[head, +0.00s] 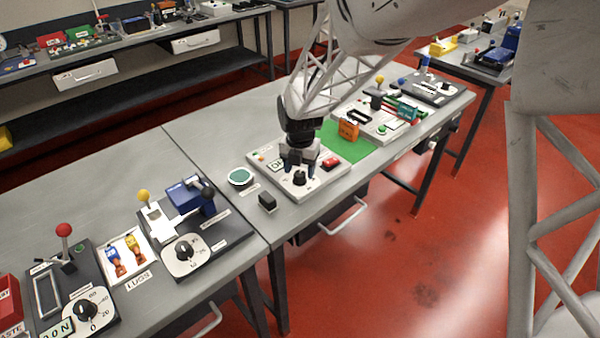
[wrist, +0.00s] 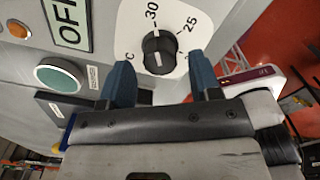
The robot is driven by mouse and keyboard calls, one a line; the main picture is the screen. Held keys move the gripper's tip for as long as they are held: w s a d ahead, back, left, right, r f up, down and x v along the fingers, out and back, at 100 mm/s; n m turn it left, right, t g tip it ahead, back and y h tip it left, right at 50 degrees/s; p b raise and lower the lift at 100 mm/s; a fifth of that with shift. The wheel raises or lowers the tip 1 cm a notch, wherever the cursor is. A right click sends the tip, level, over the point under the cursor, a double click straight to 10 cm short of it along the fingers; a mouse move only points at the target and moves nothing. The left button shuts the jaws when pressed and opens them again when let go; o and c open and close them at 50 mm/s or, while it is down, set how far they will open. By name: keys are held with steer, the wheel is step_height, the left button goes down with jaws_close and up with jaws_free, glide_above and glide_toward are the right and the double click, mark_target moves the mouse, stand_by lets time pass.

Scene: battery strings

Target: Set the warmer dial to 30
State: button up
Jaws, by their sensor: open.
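The warmer dial is a black round knob (wrist: 158,52) on a white face (wrist: 135,22) with the numbers 30 and 25 showing in the wrist view. In the head view the dial (head: 299,179) sits on a light panel (head: 283,184) at the bench's front. My gripper (head: 299,165) hangs just above it, pointing down. In the wrist view my gripper (wrist: 160,66) is open, with one blue-grey finger on each side of the knob's near edge. Whether they touch it cannot be told.
The panel's display (wrist: 72,22) reads OFF. A red switch (head: 330,162) is right of the dial. A round green pad (head: 240,177) and a black block (head: 267,202) lie left of the panel. An orange device (head: 348,130) stands behind right, by a green mat (head: 360,153).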

steer(key=shift+r, duration=0.9)
steer(key=shift+d+r, duration=0.1)
steer(key=shift+s+d+r, duration=0.15)
steer(key=s+d+r+m+t, duration=0.1)
steer(key=s+d+r+m, duration=1.15)
steer(key=m, duration=0.25)
steer(key=s+d+r+m, duration=0.1)
steer(key=s+d+m, duration=0.4)
steer(key=s+m, duration=0.4)
steer(key=s+d+r+m+t, duration=0.1)
steer(key=s+d+m, duration=0.3)
steer(key=s+m, duration=0.5)
steer(key=shift+s+d+r+t, duration=0.15)
steer(key=shift+d+r+t, duration=0.2)
steer(key=shift+r, duration=0.45)
